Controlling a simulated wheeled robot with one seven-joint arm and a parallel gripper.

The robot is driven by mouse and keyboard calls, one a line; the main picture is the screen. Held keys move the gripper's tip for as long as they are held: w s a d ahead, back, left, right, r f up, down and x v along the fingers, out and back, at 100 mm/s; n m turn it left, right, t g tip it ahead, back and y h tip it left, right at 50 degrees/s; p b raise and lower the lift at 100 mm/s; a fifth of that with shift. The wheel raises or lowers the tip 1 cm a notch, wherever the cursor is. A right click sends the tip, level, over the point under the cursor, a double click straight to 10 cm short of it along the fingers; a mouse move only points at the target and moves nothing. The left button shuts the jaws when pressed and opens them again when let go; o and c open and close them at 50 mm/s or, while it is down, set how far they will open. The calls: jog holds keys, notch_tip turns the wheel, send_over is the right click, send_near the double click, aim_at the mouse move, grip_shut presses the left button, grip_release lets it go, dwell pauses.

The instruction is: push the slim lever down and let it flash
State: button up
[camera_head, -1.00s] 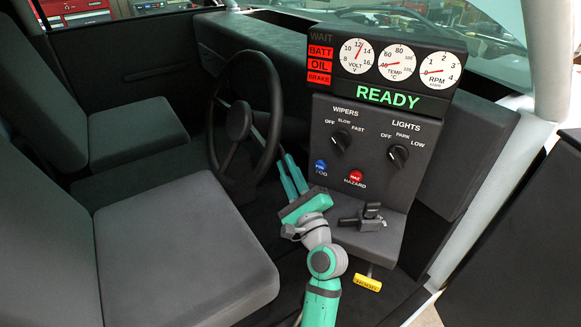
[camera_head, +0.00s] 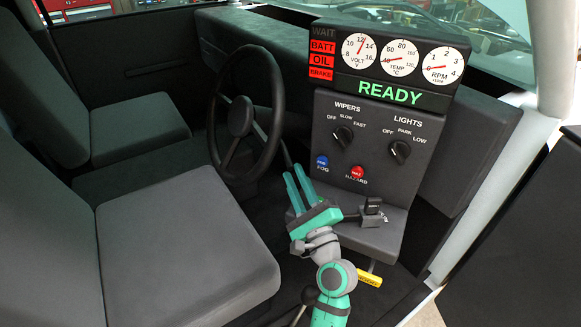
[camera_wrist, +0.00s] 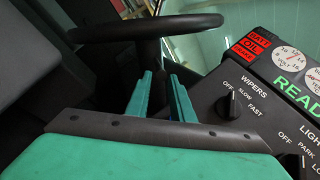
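A thin dark stalk (camera_head: 287,153), which looks like the slim lever, juts right and down from behind the steering wheel (camera_head: 272,148). Its lower end is close to my fingertips in the head view, and I cannot tell whether they touch. My gripper (camera_head: 293,171) is right of and below the wheel, fingers pointing up, with a gap between them. In the wrist view my gripper (camera_wrist: 160,76) is open and empty, its fingertips below the wheel rim (camera_wrist: 150,27). The stalk is not clear there.
The dash panel (camera_head: 335,185) with knobs and buttons stands close to the right of my gripper. A dark-handled control (camera_head: 372,206) sits on its lower ledge. A yellow-tagged handle (camera_head: 369,278) hangs below. Seats (camera_head: 185,250) fill the left. The display reads READY.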

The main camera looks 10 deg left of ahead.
jog(key=v, duration=0.6)
jog(key=shift+s, duration=0.15)
jog(key=shift+o, duration=0.2)
dwell(1.8)
